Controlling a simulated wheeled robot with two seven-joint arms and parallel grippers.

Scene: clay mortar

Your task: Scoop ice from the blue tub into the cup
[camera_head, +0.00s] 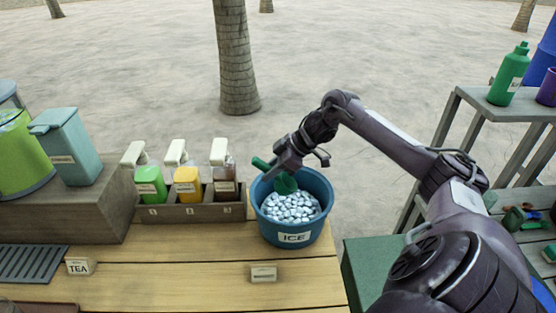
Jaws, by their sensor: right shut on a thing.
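A blue tub (266,226) labelled ICE stands near the right end of the wooden counter. It is full of whitish-blue ice pieces (291,206). My right gripper (283,170) is over the tub's back left rim. It is shut on a green scoop (286,185); the handle sticks out to the left of the fingers and the bowl hangs just over the ice. I cannot tell whether the bowl touches the ice. My left gripper is out of view. I make out no cup for sure.
A wooden holder (201,211) with several pump bottles stands left of the tub. A teal container (68,147) and a green dispenser (22,153) are at far left. A small label sign (263,273) stands in front. Shelves (492,113) with a green bottle (509,75) are at right.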

